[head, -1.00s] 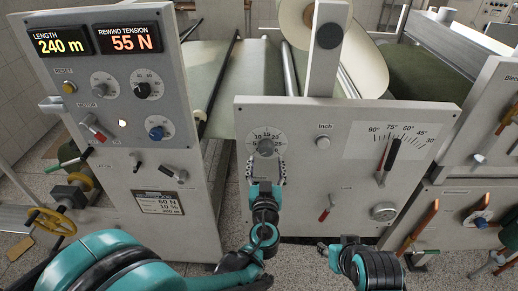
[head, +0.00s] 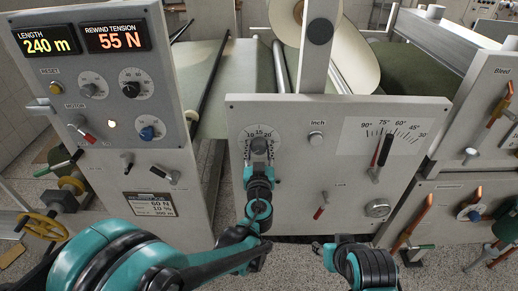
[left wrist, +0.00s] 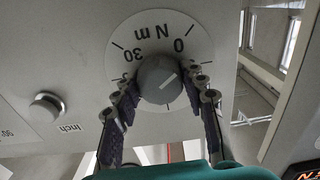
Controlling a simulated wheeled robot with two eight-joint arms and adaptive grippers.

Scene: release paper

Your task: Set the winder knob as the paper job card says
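A grey round knob (head: 259,146) with a pale pointer line sits on a white dial marked in N m, on the middle panel. It also shows in the left wrist view (left wrist: 160,78). My left gripper (head: 259,157) is open, with its fingers on both sides of this knob; contact is not clear. A card (head: 150,204) low on the left panel reads about 60 N, 10 % and a length I cannot read surely. The display (head: 117,38) reads rewind tension 55 N. My right gripper (head: 322,250) is low in the head view, its opening unclear.
The left panel has a length display (head: 45,41) at 240 m, a black knob (head: 131,89), a blue knob (head: 147,133) and a red lever (head: 85,133). An Inch button (head: 316,139) and a slanted lever (head: 383,154) lie right of the dial.

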